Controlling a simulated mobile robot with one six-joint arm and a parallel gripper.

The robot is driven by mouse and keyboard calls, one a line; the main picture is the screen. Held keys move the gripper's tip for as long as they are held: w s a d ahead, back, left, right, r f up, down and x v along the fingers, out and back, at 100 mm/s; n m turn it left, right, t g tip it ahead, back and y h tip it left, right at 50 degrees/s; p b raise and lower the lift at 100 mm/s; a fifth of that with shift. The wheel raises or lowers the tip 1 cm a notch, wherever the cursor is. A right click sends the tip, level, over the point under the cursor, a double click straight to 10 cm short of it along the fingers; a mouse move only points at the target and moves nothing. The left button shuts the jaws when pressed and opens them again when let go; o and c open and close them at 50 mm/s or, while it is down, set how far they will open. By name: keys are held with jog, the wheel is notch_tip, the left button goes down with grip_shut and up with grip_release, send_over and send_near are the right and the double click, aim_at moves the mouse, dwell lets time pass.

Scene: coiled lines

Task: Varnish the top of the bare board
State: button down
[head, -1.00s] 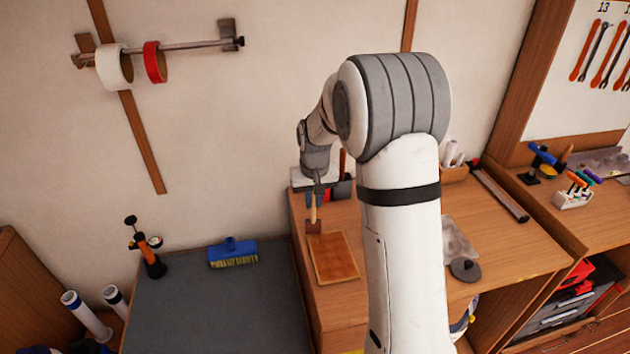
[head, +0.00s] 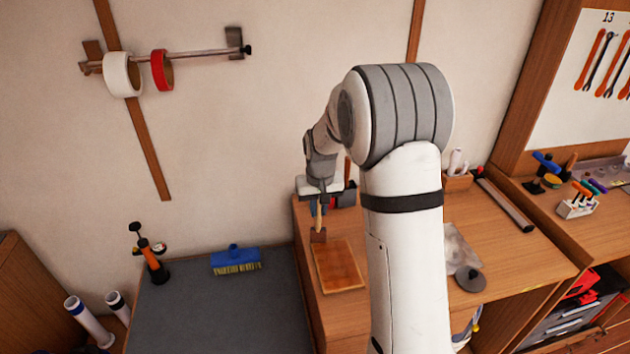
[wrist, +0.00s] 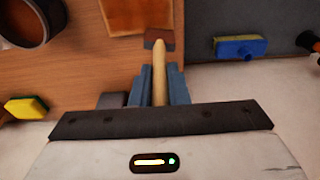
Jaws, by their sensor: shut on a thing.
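My gripper (head: 320,198) is shut on the wooden handle of a brush (head: 318,236) with a brown head. The brush points down. The wrist view shows its pale handle (wrist: 160,75) between the blue fingers. The board (head: 338,266) lies flat on the wooden bench, with an orange-brown, slightly mottled top. The brush head is at the board's far left corner in the head view; whether it touches is unclear. The board also shows at the top of the wrist view (wrist: 130,14). A dark round pot (wrist: 28,22) stands at the wrist view's upper left.
A blue brush with yellow bristles (head: 236,260) lies on the lower grey surface (head: 215,315) left of the bench. A yellow-green sponge (wrist: 26,107) shows in the wrist view. A dark disc (head: 469,280) lies right of my arm, which hides part of the bench.

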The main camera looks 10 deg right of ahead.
jog(key=r, duration=0.1)
jog(key=r+p, duration=0.1)
jog(key=r, duration=0.2)
jog(key=shift+s+a+r, duration=0.1)
jog(key=shift+s, duration=0.2)
jog(key=shift+w+r+p, duration=0.2)
jog(key=shift+r+p, duration=0.4)
jog(key=shift+s+r+p, duration=0.1)
jog(key=shift+r+p, duration=0.65)
jog(key=shift+r, duration=0.55)
